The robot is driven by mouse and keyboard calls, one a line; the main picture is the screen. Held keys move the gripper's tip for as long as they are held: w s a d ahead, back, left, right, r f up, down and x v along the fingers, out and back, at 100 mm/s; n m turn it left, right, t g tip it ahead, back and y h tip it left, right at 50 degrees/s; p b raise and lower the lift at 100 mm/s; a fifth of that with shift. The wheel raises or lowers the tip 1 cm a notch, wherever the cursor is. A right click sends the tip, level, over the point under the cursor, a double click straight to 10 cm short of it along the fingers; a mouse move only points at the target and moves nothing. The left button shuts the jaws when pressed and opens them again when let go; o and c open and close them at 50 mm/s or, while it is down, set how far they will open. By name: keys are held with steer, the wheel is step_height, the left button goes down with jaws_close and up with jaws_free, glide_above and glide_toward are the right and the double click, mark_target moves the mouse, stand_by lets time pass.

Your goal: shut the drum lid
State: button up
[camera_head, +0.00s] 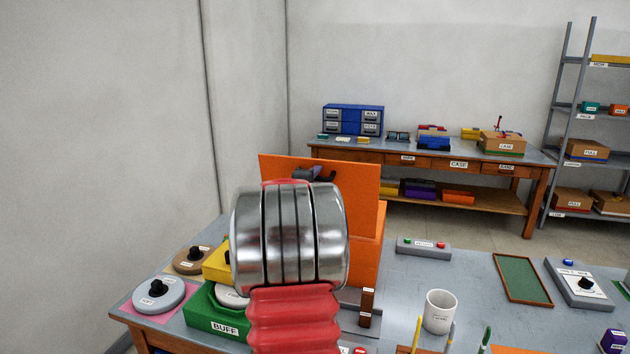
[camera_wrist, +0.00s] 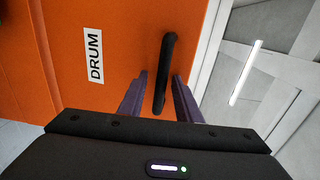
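The orange drum (camera_head: 368,259) stands on the near bench, with its orange lid (camera_head: 352,185) raised close to upright. In the wrist view the orange panel (camera_wrist: 60,60) carries a white DRUM label (camera_wrist: 94,55) and a black bar handle (camera_wrist: 166,62). My gripper (camera_wrist: 160,78) has its two purple fingers apart, one on each side of the handle's lower part. A gap shows between the left finger and the handle; the right finger is close to it. In the head view my silver and red arm hides much of the drum and most of my gripper.
A green BUFF box (camera_head: 217,316), a yellow block (camera_head: 217,264) and round knobbed discs (camera_head: 158,294) stand left of the drum. A white mug (camera_head: 439,311), a button box (camera_head: 424,248) and a green-topped tray (camera_head: 522,278) are to the right. A second bench (camera_head: 430,156) stands behind.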

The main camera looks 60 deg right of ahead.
steer(key=shift+c, duration=0.2)
steer(key=c, duration=0.7)
jaws_close()
steer(key=shift+f, duration=0.1)
steer(key=shift+a, duration=0.15)
